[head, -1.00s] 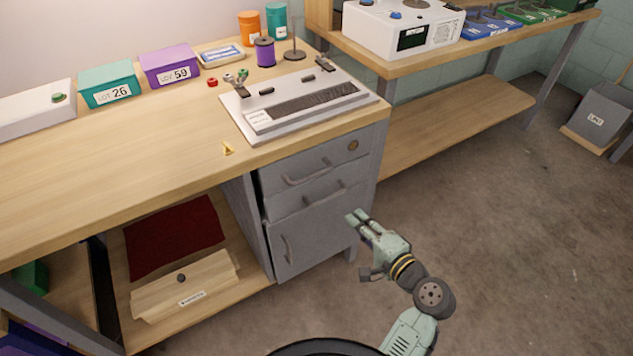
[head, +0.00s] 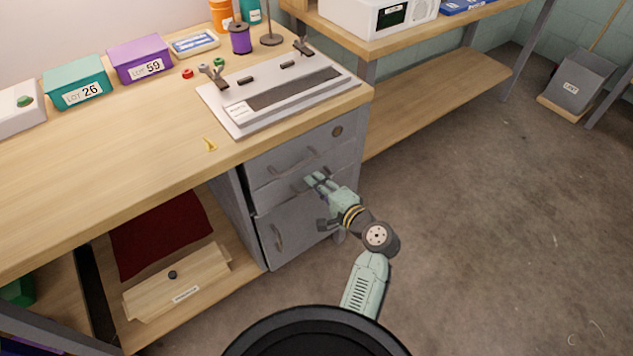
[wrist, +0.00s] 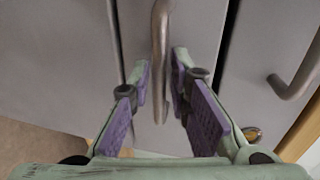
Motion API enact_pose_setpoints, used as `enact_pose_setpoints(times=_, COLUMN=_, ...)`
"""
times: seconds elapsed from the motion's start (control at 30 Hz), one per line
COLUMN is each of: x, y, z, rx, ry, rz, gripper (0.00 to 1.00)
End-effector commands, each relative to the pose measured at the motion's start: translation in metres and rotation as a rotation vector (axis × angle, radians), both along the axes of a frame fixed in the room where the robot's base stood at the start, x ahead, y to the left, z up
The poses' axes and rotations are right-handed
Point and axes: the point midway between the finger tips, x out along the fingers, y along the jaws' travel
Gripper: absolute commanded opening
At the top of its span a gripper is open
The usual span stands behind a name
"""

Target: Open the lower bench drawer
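The lower bench drawer (head: 270,197) is the narrow grey front below the top drawer (head: 262,167) and above a cupboard door (head: 300,225). It looks shut. My gripper (head: 316,181) is at this drawer front and largely hides its handle in the head view. In the wrist view, the metal bar handle (wrist: 160,50) runs between the two purple-padded fingers of my gripper (wrist: 163,75). The fingers are apart, one on each side of the bar, with gaps showing; I see no clear grip on it.
The top drawer's handle (wrist: 295,75) is to the right in the wrist view. The cupboard door has a vertical handle (head: 278,238). The bench top (head: 130,160) overhangs the drawers and holds a white loom-like device (head: 270,110). Open floor (head: 470,220) lies to the right.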

Motion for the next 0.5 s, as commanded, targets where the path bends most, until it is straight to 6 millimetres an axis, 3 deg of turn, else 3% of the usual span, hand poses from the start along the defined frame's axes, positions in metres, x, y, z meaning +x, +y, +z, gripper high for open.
enact_pose_setpoints(times=0.33, x=0.004, y=0.0027, z=-0.0014, rx=0.0, ry=0.0, rz=-0.001, gripper=0.18)
enact_pose_setpoints(times=0.5, x=0.0038, y=0.0026, z=-0.0014, rx=0.0, ry=0.0, rz=-0.001, gripper=0.07)
